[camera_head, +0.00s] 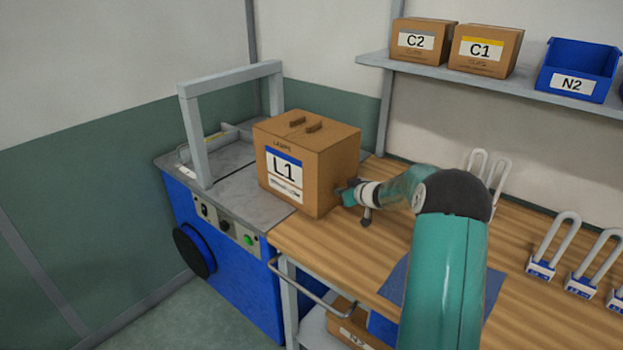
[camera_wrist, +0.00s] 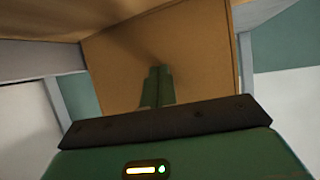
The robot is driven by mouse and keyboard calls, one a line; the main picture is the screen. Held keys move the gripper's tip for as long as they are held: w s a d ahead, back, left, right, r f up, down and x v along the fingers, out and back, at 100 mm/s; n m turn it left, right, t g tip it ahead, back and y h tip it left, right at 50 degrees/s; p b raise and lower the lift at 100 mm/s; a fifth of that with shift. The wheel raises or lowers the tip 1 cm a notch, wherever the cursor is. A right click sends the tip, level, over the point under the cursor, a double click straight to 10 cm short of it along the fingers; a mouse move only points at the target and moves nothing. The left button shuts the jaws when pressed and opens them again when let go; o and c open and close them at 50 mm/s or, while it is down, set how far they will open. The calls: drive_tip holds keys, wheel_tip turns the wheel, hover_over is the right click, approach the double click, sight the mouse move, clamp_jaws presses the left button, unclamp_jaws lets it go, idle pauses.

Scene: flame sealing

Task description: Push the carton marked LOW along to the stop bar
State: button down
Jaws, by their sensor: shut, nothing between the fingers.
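A brown carton marked L1 (camera_head: 283,175) stands upright, mostly on the grey machine top beside the wooden bench. I can read no LOW on it. My gripper (camera_head: 346,193) is shut and empty, at the carton's right side face; it looks to be touching or very close to it. In the wrist view the shut fingers (camera_wrist: 157,88) point at the brown carton wall (camera_wrist: 195,50), which fills the middle. A grey arch (camera_head: 187,125) stands over the machine left of the carton. A low grey bar (camera_head: 190,160) lies behind the arch; I cannot tell whether it is the stop bar.
The wooden bench (camera_head: 400,235) is right of the carton, with several padlock-like blocks (camera_head: 541,265) along it. A shelf (camera_head: 480,85) holds cartons C2 (camera_head: 420,42) and C1 (camera_head: 484,50) and blue bin N2 (camera_head: 575,75). The machine top (camera_head: 240,195) left of the carton is clear.

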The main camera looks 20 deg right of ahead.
sight(333, 187)
drive_tip(key=shift+w+a, duration=0.35)
drive_tip(key=shift+w, duration=0.35)
drive_tip(key=shift+w+a, duration=0.3)
drive_tip(key=shift+w, duration=0.4)
drive_tip(key=shift+w+a, duration=0.35)
drive_tip(key=shift+w, duration=0.35)
drive_tip(key=shift+s+d, duration=0.45)
drive_tip(key=shift+s, duration=0.45)
drive_tip(key=shift+s+d, duration=0.5)
drive_tip(key=shift+s, duration=0.4)
drive_tip(key=shift+s+d, duration=0.45)
drive_tip(key=shift+s, duration=0.45)
drive_tip(key=shift+s+d+f, duration=0.1)
drive_tip(key=shift+d, duration=0.15)
